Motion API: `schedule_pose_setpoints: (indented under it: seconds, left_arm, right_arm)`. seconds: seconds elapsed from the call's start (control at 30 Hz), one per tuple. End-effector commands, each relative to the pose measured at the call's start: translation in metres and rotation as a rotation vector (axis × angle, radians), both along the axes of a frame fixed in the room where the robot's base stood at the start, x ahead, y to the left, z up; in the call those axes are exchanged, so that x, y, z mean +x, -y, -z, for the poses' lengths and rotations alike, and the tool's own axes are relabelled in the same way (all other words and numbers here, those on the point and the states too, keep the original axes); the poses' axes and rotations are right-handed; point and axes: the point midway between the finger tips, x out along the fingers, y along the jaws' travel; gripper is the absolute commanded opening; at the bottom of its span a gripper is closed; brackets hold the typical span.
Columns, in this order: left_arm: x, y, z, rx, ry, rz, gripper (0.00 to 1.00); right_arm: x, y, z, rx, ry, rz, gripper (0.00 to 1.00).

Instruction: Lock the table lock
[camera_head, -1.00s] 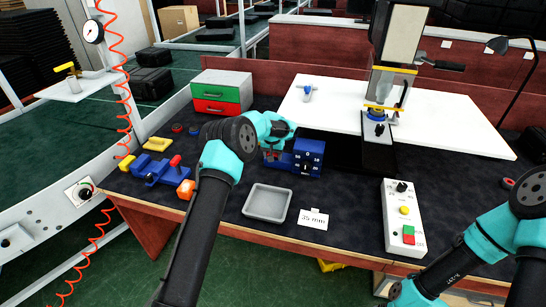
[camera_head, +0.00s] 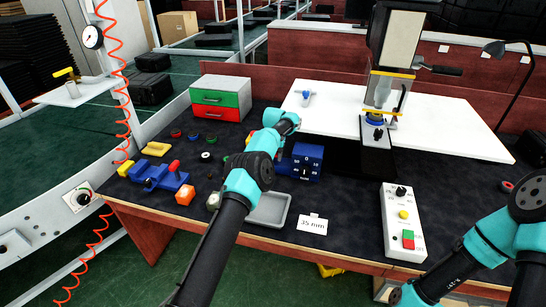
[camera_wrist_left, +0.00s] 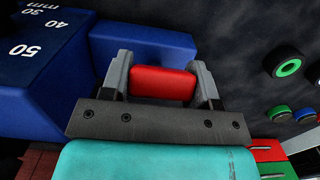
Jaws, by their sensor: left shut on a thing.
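A blue measuring block (camera_head: 306,162) with white number marks stands on the dark bench mat, and its scale face (camera_wrist_left: 35,45) shows in the left wrist view. A red handle (camera_wrist_left: 162,84) lies beside a blue body (camera_wrist_left: 140,45). My left gripper (camera_wrist_left: 163,80) has one finger on each side of the red handle and is shut on it. In the head view my own wrist hides this gripper and most of the handle. My right arm comes in at the lower right; its gripper is out of view.
A grey tray (camera_head: 270,208) is partly behind my left arm. A blue fixture with a red knob (camera_head: 158,178) stands to the left. A white control box (camera_head: 403,222) and a press (camera_head: 386,75) stand to the right. A green-and-red drawer unit (camera_head: 220,98) is behind.

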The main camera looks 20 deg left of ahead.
Motion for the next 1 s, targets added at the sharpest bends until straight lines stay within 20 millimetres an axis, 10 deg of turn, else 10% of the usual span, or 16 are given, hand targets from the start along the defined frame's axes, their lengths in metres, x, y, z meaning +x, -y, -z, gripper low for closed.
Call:
schedule_pose_setpoints:
  seconds: [0.43, 0.47, 0.7, 1.0]
  left_arm:
    - [-0.0029, -0.0012, -0.0004, -0.003, -0.025, 0.0, 0.12]
    - [-0.003, -0.0011, -0.0004, -0.003, -0.025, 0.0, 0.57]
    - [-0.0024, 0.0, -0.0005, -0.004, -0.022, 0.001, 0.8]
    - [-0.002, 0.0006, -0.0016, -0.004, -0.021, 0.002, 0.81]
  right_arm:
    - [0.0, 0.0, 0.0, 0.0, 0.0, 0.0, 0.81]
    - [0.0, 0.0, 0.0, 0.0, 0.0, 0.0, 0.81]
    - [0.0, 0.0, 0.0, 0.0, 0.0, 0.0, 0.81]
    - [0.0, 0.0, 0.0, 0.0, 0.0, 0.0, 0.81]
